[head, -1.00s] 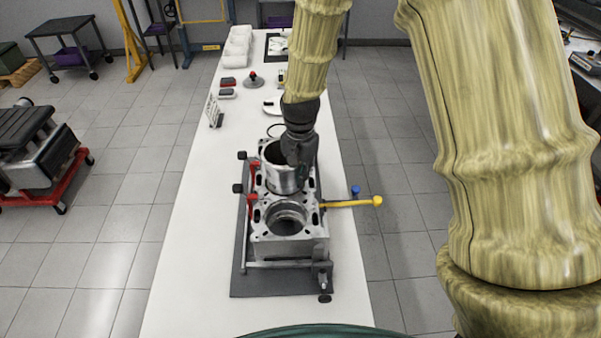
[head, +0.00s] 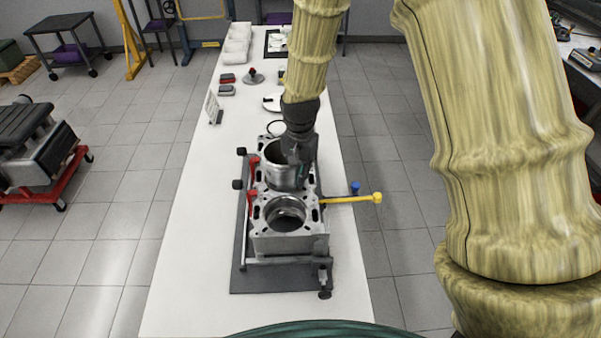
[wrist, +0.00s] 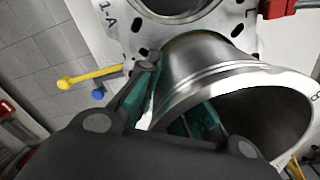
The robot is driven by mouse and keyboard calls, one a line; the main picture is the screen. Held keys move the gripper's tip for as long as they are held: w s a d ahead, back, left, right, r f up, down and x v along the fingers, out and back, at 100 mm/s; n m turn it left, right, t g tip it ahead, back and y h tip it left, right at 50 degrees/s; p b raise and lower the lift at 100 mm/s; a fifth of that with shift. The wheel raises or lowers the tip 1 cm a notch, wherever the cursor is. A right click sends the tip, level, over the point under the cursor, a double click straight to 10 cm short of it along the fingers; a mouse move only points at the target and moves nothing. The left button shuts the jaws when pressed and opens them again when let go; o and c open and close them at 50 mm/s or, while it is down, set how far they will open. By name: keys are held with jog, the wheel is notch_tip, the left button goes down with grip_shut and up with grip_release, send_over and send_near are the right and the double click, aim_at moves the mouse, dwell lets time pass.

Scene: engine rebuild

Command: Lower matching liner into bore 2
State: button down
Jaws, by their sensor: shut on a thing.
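The engine block (head: 300,243) stands on the table in the head view. Its near bore (head: 285,214) is open and empty. My gripper (head: 300,168) is shut on the wall of a shiny metal liner (head: 281,172), over the far part of the block. In the wrist view, the gripper (wrist: 178,100) has one teal-padded finger inside the liner (wrist: 190,68) and one outside. The liner's far end is close to the block's deck; I cannot tell whether it has entered the bore. Another bore (wrist: 170,8), beside the mark 1-A, shows beyond it.
A yellow-handled bar (head: 350,200) and a blue knob (head: 355,187) stick out at the block's right. Red clamps (head: 253,196) sit along its left. A small sign (head: 213,107) and white bins (head: 237,45) stand further back. The table's left side (head: 190,240) is clear.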

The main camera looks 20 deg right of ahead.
jog(key=shift+f, duration=0.55)
jog(key=c, duration=1.5)
grip_release()
notch_tip(320, 180, up, 12)
jog(key=shift+d, duration=0.1)
